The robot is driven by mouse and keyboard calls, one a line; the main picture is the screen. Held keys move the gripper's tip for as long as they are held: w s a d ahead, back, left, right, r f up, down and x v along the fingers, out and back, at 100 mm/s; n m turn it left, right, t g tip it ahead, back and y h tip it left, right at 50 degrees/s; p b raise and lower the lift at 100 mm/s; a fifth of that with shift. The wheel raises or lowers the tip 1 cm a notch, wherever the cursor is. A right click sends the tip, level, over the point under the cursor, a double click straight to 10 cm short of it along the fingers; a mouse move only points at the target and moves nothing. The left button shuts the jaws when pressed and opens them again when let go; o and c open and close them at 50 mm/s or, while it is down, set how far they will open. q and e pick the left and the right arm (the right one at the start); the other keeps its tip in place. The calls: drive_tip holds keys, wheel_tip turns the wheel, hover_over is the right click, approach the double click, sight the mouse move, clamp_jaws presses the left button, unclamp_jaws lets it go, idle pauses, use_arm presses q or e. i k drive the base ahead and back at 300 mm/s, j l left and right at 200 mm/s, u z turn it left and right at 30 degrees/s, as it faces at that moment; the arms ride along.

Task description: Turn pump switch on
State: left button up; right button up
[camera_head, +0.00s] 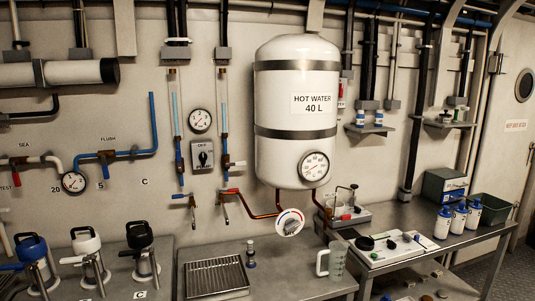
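The likely pump switch is a small grey box (203,155) on the wall, left of the hot water tank. It has a black rotary knob (203,158) on its face. Its lettering is too small to read with certainty, and I cannot tell the knob's setting. A round white gauge (200,120) is mounted just above it. Vertical sight tubes with blue columns stand on both sides of the box. Neither of my grippers is in view, and nothing covers the box.
A white tank (297,110) marked HOT WATER 40 L hangs right of the box. A metal counter with a slatted drip tray (216,277), a small bottle (251,255) and a clear jug (334,262) lies below. Several handled vessels stand at left. The wall before the box is clear.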

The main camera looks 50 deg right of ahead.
sight(203, 156)
drive_tip(key=z, duration=1.2)
drive_tip(key=i+l+u, duration=0.1)
drive_tip(key=u, duration=1.1)
drive_tip(key=l+u, duration=0.75)
drive_tip(key=l, duration=0.15)
